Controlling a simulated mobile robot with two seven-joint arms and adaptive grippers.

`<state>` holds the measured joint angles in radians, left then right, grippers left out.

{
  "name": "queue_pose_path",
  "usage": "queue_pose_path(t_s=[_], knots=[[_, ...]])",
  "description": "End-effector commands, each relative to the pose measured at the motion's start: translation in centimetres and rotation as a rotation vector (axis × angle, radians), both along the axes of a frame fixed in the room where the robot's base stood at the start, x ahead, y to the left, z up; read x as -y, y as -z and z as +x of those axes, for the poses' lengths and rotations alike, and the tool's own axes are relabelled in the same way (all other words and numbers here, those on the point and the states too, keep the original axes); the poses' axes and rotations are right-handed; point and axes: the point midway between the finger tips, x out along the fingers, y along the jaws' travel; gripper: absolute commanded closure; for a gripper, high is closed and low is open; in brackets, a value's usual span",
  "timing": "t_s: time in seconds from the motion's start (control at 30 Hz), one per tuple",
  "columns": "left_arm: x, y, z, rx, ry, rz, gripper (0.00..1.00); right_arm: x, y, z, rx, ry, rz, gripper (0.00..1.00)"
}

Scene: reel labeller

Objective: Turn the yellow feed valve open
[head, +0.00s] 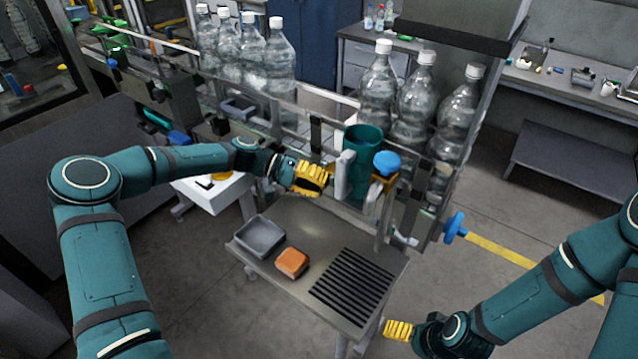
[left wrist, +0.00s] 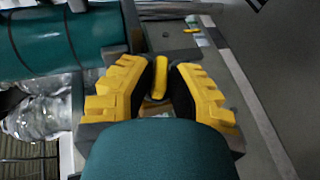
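The yellow feed valve handle (left wrist: 160,76) shows in the left wrist view as a narrow upright yellow bar beside a teal cylinder. My left gripper (left wrist: 160,72) has its two yellow fingers on either side of the bar, tips drawn in close against it. In the head view my left gripper (head: 322,178) is at the machine's front, just left of the teal cylinder (head: 362,150), and its fingers largely hide the handle. My right gripper (head: 392,330) is low at the right, past the small table's corner, away from the valve; its finger gap cannot be made out.
A steel table (head: 300,222) below holds a grey tray (head: 259,238), an orange block (head: 292,263) and a black slatted mat (head: 352,287). Large clear bottles (head: 377,85) stand on the line behind. A blue knob (head: 387,163) and a blue handwheel (head: 455,228) are to the right.

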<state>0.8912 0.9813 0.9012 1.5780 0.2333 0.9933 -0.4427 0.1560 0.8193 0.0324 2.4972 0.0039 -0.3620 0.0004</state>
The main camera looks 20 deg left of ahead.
Motion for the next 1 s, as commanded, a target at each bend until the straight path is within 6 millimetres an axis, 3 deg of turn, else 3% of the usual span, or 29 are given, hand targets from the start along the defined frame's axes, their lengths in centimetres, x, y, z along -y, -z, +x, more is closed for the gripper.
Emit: queue_pose_path(t_s=[0.27,0.6,0.97,1.0], knots=[[0.1,0.1,0.2,-0.004,-0.005,-0.016,1.00,0.0,0.2,0.0,0.000,0.000,0.000,0.10],[0.1,0.5,0.2,-0.106,-0.004,-0.296,1.00,-0.2,2.9,0.1,-0.001,0.000,-0.005,0.10],[0.1,0.2,0.2,-0.116,-0.004,-0.326,1.00,-0.1,2.9,0.1,0.000,0.001,-0.005,0.10],[0.1,0.2,0.2,-0.116,-0.004,-0.326,0.73,-0.1,2.9,0.1,-0.001,0.001,-0.005,0.10]])
